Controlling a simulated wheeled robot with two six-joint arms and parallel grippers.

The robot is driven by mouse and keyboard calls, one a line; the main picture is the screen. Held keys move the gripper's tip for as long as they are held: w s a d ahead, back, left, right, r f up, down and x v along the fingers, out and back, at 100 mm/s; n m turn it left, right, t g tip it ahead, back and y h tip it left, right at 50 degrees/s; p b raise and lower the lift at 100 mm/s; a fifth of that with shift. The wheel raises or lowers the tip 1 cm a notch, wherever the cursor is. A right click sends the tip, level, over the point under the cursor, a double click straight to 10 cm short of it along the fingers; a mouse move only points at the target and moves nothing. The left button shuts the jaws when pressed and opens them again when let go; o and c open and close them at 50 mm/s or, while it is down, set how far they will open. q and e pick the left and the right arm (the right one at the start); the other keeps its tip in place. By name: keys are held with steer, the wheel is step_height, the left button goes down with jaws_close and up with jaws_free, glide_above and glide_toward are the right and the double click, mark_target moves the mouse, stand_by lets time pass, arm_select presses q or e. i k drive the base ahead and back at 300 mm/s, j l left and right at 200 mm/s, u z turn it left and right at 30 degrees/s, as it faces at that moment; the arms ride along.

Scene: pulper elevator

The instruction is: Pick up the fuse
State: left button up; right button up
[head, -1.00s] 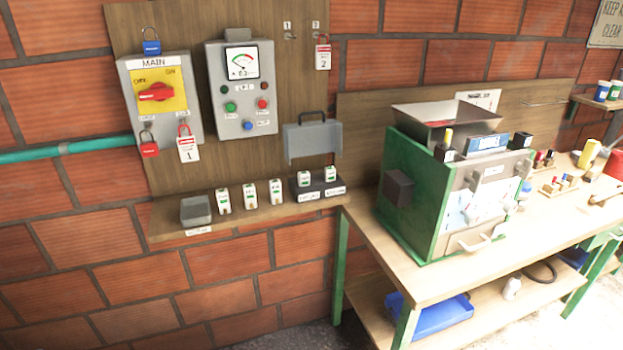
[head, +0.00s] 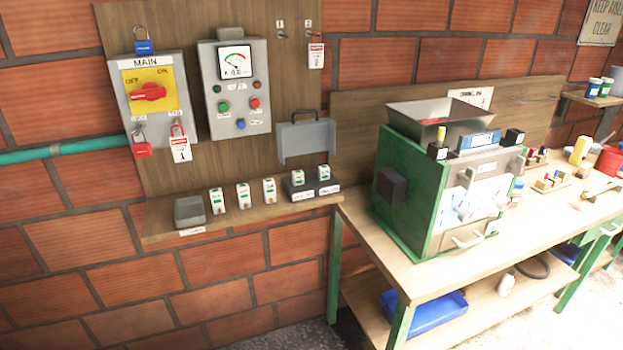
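Several small white fuses with green marks stand on the wooden wall shelf (head: 160,229). Three stand in a row on the bare shelf: a left fuse (head: 217,201), a middle fuse (head: 243,196) and a right fuse (head: 269,190). Two more, a fuse (head: 298,178) and another fuse (head: 323,173), sit in a dark holder (head: 312,190) at the shelf's right end. Their printed labels are too small to read. Neither of my grippers shows in the head view.
A grey tray (head: 189,211) sits at the shelf's left end. Above are the MAIN switch box (head: 150,115), a meter panel (head: 236,100) and a grey cover with a handle (head: 306,140). The green machine (head: 415,200) stands on the workbench (head: 372,253) at right.

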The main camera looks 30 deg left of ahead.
mark_target(297, 177)
steer(key=u, duration=0.7)
steer(key=i+l+u, duration=0.25)
steer(key=l+u, duration=0.25)
steer(key=j, duration=0.1)
